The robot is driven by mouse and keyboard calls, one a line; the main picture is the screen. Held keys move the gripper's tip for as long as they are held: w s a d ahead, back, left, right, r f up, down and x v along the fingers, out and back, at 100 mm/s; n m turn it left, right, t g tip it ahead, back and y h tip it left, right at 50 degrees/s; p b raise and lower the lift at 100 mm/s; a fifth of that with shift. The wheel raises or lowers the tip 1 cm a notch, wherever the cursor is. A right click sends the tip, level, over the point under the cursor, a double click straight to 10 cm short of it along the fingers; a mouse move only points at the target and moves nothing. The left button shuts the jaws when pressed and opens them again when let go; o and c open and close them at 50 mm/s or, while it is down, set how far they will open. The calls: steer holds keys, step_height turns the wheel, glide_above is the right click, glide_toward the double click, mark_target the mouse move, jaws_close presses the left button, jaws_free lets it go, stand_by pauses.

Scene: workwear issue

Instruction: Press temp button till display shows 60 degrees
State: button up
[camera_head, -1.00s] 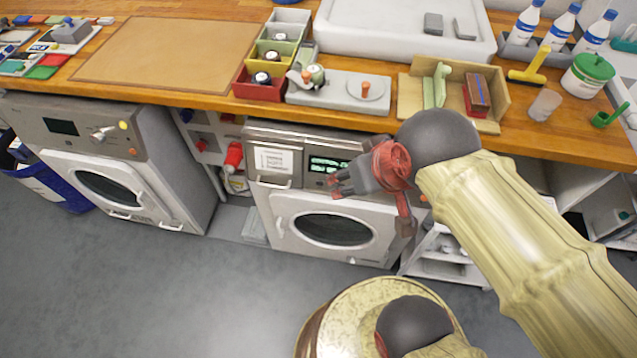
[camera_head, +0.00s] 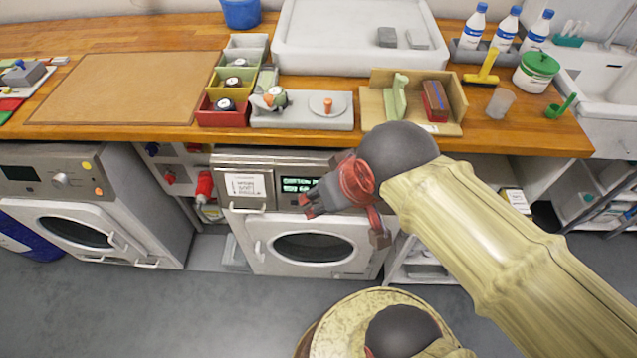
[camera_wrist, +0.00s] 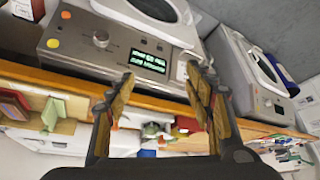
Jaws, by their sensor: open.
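The middle washing machine (camera_head: 245,225) stands under the counter, with a dark display (camera_head: 300,184) lit with green text on its front panel. The text is too small to read as a temperature. My gripper (camera_head: 306,205) is open and empty in front of this panel, just below and right of the display, and hides the panel's right part. The wrist view shows the display (camera_wrist: 148,60) beyond my open fingers (camera_wrist: 160,92). A grey knob (camera_wrist: 101,39) and a yellow button (camera_wrist: 53,43) show beside it there. I cannot make out which control is the temp button.
Another washing machine (camera_head: 105,172) stands to the left. The wooden counter (camera_head: 210,143) above carries colored bins, a grey tray (camera_head: 290,122) and an open wooden box (camera_head: 375,115). The floor (camera_head: 190,310) in front is clear.

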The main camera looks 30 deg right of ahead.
steer(key=shift+c, duration=1.1)
steer(key=c, duration=1.1)
jaws_close()
